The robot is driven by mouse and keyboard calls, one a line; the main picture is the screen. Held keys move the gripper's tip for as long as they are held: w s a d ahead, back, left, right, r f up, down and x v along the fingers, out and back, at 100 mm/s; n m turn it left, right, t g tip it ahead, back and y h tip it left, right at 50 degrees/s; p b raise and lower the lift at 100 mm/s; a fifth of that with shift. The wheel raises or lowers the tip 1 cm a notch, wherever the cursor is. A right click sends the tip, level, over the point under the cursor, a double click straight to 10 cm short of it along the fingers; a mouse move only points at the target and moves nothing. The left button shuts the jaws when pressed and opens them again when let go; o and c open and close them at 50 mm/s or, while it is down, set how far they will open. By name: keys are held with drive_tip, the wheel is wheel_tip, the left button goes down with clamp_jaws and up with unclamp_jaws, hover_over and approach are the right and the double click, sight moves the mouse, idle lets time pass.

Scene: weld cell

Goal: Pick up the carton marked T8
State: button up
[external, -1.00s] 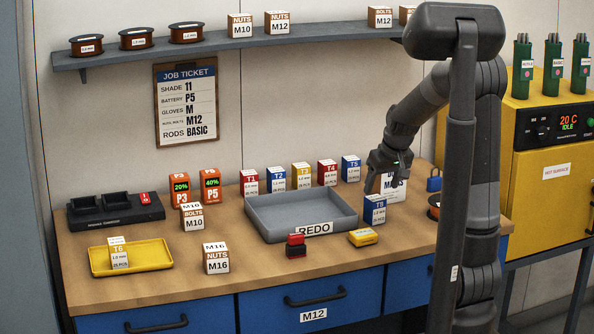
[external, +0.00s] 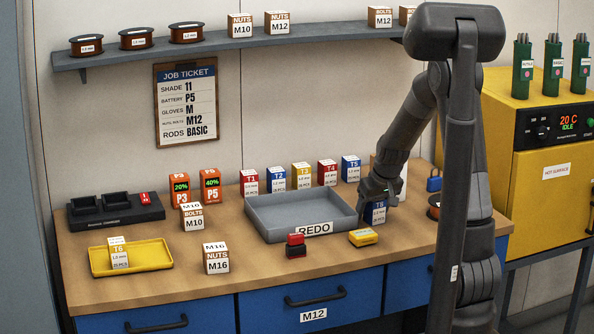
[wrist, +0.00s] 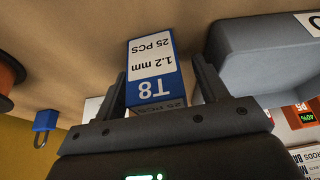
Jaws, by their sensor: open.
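The T8 carton (external: 375,214) is blue and white and stands upright on the bench, right of the grey REDO tray (external: 268,229). In the wrist view the carton (wrist: 152,60) shows T8, 1.2 mm and 25 PCS, upside down. My gripper (external: 378,200) is lowered over the carton's top. In the wrist view its two fingers (wrist: 164,82) are apart, one on each side of the carton. I cannot tell whether either finger touches it.
The tray's wall (wrist: 258,50) is close beside one finger in the wrist view. A blue padlock (external: 433,184) and a spool (external: 434,207) stand to the right. A yellow item (external: 363,237) lies in front. Cartons T1 to T5 line the back.

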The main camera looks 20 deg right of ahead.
drive_tip(key=c, duration=1.1)
drive_tip(key=shift+r, duration=0.1)
